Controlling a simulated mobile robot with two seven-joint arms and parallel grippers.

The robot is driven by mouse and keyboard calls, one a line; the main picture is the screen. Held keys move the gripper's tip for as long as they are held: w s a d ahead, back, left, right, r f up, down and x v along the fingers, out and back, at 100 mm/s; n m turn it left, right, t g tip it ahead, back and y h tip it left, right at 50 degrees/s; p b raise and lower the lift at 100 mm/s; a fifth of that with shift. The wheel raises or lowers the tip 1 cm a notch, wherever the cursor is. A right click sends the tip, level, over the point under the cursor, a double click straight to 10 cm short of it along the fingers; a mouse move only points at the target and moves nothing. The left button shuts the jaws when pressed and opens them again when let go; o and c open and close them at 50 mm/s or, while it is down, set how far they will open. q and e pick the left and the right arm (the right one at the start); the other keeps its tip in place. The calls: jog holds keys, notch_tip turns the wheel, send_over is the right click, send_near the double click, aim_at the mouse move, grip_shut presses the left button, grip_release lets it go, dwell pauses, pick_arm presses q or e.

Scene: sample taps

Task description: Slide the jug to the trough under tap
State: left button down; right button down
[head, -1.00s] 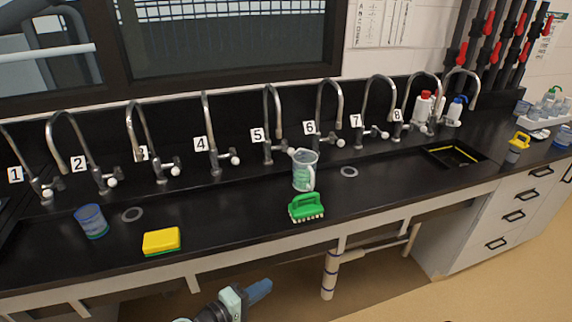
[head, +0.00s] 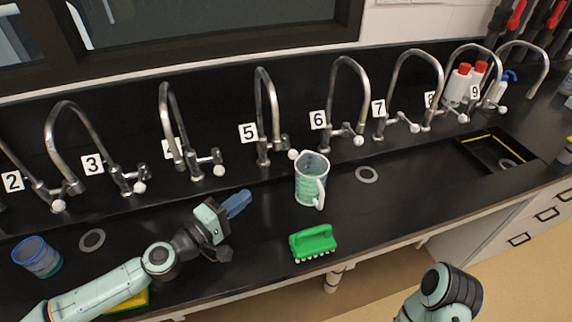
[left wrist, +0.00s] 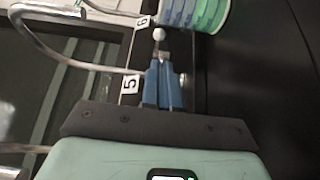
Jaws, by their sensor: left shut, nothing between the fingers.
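The jug (head: 311,180), clear with green marks and a handle at its right front, stands upright on the black bench in front of the tap labelled 6. Part of it shows at the top of the left wrist view (left wrist: 205,12). My left gripper (head: 240,200) is shut and empty, left of the jug and apart from it. Its blue fingers (left wrist: 166,70) point towards the tap 5 and 6 labels in the left wrist view. A sunken trough (head: 462,142) with a yellow line lies at the right, below the rightmost taps. My right gripper is out of view.
A green brush (head: 313,240) lies just in front of the jug. A grey ring (head: 367,174) lies right of it, with clear bench towards the trough. A blue cup (head: 38,256) stands at the left. A yellow sponge (head: 135,301) is partly hidden by my left arm. Several taps line the back.

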pick_arm(q)
send_near(296, 170)
jog(key=w, duration=0.4)
jog(key=d, duration=0.3)
jog(key=shift+w+d+r+p, duration=0.1)
jog(key=shift+w+r+p, duration=0.05)
jog(key=shift+r+p, duration=0.2)
jog(key=shift+d+f, duration=0.1)
jog(key=shift+d, duration=0.35)
